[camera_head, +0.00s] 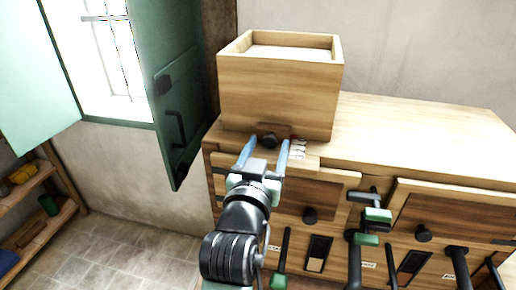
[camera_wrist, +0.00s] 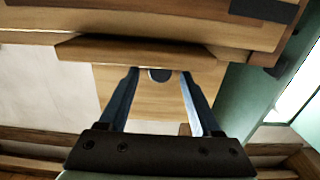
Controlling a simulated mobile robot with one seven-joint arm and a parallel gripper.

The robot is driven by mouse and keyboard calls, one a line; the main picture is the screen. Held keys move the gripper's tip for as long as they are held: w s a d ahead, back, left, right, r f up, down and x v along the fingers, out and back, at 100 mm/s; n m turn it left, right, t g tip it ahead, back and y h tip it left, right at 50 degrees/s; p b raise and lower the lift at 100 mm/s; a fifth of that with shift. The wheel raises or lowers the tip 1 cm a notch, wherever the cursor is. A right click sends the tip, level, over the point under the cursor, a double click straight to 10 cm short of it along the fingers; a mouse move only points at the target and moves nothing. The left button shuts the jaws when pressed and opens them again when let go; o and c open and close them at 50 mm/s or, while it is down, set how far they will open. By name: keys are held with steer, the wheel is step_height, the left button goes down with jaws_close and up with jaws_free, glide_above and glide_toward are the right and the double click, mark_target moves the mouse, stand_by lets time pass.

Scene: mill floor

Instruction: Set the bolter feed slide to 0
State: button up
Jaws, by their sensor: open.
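The wooden bolter box (camera_head: 275,95) stands on the bench top at the back. At its lower front is a small wooden slide with a dark round knob (camera_head: 269,140). Small marks of a scale (camera_head: 299,150) show just right of it; I cannot read the slide's setting. My gripper (camera_head: 265,152) is open, its two blue fingers pointing at the slide, one on each side of the knob. In the wrist view the knob (camera_wrist: 159,75) shows between the fingertips, with a gap on both sides. Whether the tips reach its depth is unclear.
The wooden bench (camera_head: 420,130) has drawers with dark knobs, and several green-and-black levers (camera_head: 376,215) rise at the right front. A green shutter (camera_head: 175,95) stands open left of the box. Shelves (camera_head: 35,200) are at far left. The bench top right of the box is clear.

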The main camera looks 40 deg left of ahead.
steer(key=b+v, duration=0.2)
steer(key=v, duration=0.9)
steer(key=shift+b, duration=0.4)
steer(key=shift+d, duration=0.15)
steer(key=w+d+r+m+t+h, duration=0.2)
steer(key=w+d+r+t, duration=0.1)
steer(key=d+r, duration=0.4)
steer(key=w+d+r+m+t+h, duration=0.1)
steer(key=w+d+r+t, duration=0.25)
steer(key=d+r, duration=0.45)
steer(key=s+d+r+m+t+h, duration=0.1)
steer(key=s+d+r+t+h, duration=0.1)
steer(key=d+r, duration=0.3)
steer(key=s+d+r+m+t+h, duration=0.2)
steer(key=d+r, duration=0.4)
steer(key=r, duration=0.4)
steer(key=shift+s+r+t+h, duration=0.15)
steer(key=shift+s+t+h, duration=0.35)
steer(key=shift+t+h, duration=0.45)
